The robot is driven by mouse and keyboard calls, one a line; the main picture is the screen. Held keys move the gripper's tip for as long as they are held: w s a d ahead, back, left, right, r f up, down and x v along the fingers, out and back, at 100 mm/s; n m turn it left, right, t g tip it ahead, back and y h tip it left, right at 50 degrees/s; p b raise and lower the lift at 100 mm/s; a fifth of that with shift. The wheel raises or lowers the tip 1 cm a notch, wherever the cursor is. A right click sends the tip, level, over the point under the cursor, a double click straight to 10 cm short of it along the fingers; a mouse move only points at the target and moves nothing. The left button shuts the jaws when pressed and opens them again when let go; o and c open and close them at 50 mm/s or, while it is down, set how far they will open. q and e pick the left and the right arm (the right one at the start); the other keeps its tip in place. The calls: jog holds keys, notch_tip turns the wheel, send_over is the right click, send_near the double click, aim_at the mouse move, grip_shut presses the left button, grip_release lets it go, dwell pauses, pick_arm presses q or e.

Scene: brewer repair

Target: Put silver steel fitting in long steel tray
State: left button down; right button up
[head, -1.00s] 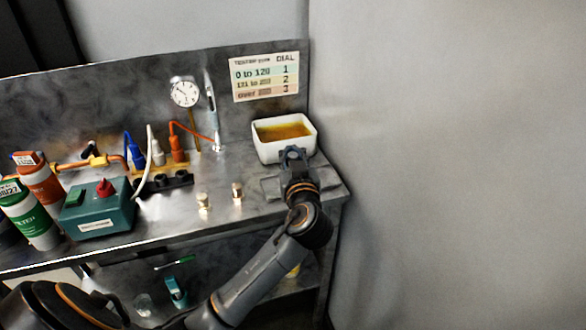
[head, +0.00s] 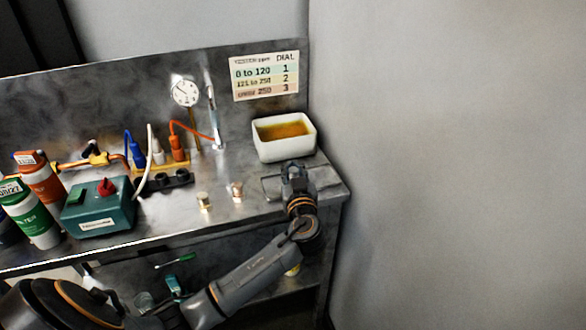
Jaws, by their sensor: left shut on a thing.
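My left gripper (head: 293,168) is over the right end of the bench, just in front of the white tub. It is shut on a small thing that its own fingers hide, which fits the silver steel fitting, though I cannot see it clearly. The long steel tray (head: 269,186) is a low grey shape on the bench under and beside the gripper, partly covered by my wrist. I cannot tell whether the held thing touches the tray. My right gripper is not in view.
A white tub (head: 284,150) with amber liquid stands behind the gripper. Two small metallic fittings (head: 204,203) (head: 237,192) stand left of the tray. A teal box (head: 98,210) and canisters (head: 32,216) are further left. A wall closes off the right side.

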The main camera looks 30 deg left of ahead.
pick_arm(q)
jog(key=c, duration=1.2)
grip_release()
jog(key=shift+f, duration=0.1)
jog(key=shift+o, duration=0.2)
jog(key=shift+r+p, duration=0.3)
jog(key=shift+p, duration=0.05)
jog(key=b+v, duration=0.2)
jog(key=v, duration=1)
jog(key=shift+f, duration=0.2)
